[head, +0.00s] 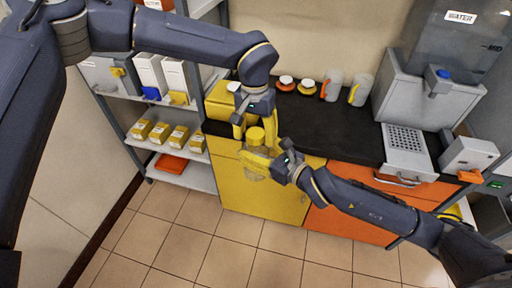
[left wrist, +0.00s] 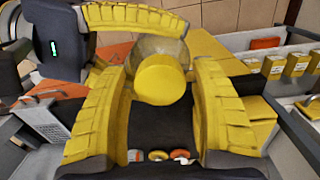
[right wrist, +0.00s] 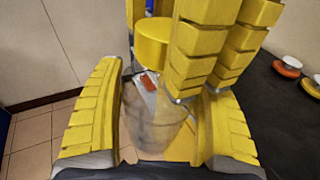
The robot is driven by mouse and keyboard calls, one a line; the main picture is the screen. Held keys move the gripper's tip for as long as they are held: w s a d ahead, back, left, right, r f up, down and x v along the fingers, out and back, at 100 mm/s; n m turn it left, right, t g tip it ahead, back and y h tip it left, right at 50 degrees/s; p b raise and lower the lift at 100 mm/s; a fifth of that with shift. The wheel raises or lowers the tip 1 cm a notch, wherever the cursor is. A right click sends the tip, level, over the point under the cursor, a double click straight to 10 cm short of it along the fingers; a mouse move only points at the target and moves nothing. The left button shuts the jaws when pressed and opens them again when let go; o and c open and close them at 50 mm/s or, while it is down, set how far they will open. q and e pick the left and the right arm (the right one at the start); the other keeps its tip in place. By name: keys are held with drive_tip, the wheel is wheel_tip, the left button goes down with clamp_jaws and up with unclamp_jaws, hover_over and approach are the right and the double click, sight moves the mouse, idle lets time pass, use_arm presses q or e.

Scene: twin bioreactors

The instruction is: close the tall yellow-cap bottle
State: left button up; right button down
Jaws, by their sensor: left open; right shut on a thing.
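The tall clear bottle (head: 255,170) is held above the floor in front of the yellow cabinet. My right gripper (head: 262,161) is shut around its body; the right wrist view shows the clear body (right wrist: 155,120) between the two yellow fingers. The yellow cap (head: 256,135) is at the bottle's top, and it also shows in the right wrist view (right wrist: 153,42). I cannot tell whether it is seated on the neck. My left gripper (head: 254,127) is open above, with its fingers on either side of the cap (left wrist: 160,78) and apart from it in the left wrist view.
A water dispenser (head: 425,85) stands at the right. A shelf (head: 185,175) with yellow boxes is at the left. The tiled floor is clear.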

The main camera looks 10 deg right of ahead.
use_arm(q)
drive_tip(key=shift+r, duration=0.1)
wheel_tip(320, 180, up, 12)
drive_tip(key=shift+w, duration=0.25)
idle(0.5)
